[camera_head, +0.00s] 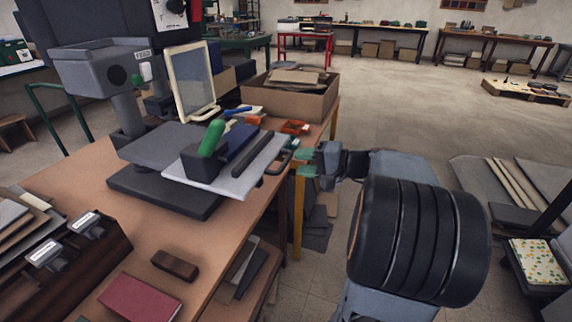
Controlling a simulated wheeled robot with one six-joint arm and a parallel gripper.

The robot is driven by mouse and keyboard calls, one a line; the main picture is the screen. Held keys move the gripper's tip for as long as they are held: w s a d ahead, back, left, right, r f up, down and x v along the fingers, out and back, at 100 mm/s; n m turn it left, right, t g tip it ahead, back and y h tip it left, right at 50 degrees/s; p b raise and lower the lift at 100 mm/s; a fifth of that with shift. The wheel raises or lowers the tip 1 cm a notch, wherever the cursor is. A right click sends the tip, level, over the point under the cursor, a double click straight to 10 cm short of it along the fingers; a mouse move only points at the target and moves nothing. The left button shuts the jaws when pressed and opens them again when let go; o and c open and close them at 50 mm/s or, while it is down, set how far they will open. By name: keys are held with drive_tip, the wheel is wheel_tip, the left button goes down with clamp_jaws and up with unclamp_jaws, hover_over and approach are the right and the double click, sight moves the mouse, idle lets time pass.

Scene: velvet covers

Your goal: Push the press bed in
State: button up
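The press (105,72) stands on the wooden bench at upper left, with a grey head on a column. Its bed (240,186), a light grey plate, sticks out to the right past the dark base (165,193). On the bed are a block with a green-handled lever (212,138), a dark blue piece and a dark bar. A dark loop handle (281,161) is at the bed's right edge. My gripper (305,162) has green fingertips with a gap between them, just right of the handle. It looks empty; whether it touches the handle I cannot tell.
A cardboard box (300,97) and a framed panel (191,82) stand behind the bed. A red book (139,299), a brown block (175,265) and a dark rack (70,258) are on the near bench.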

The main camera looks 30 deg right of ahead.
sight(288, 161)
drive_tip(key=shift+x, duration=2.7)
drive_tip(key=shift+c, duration=0.2)
drive_tip(key=shift+d, duration=0.1)
clamp_jaws()
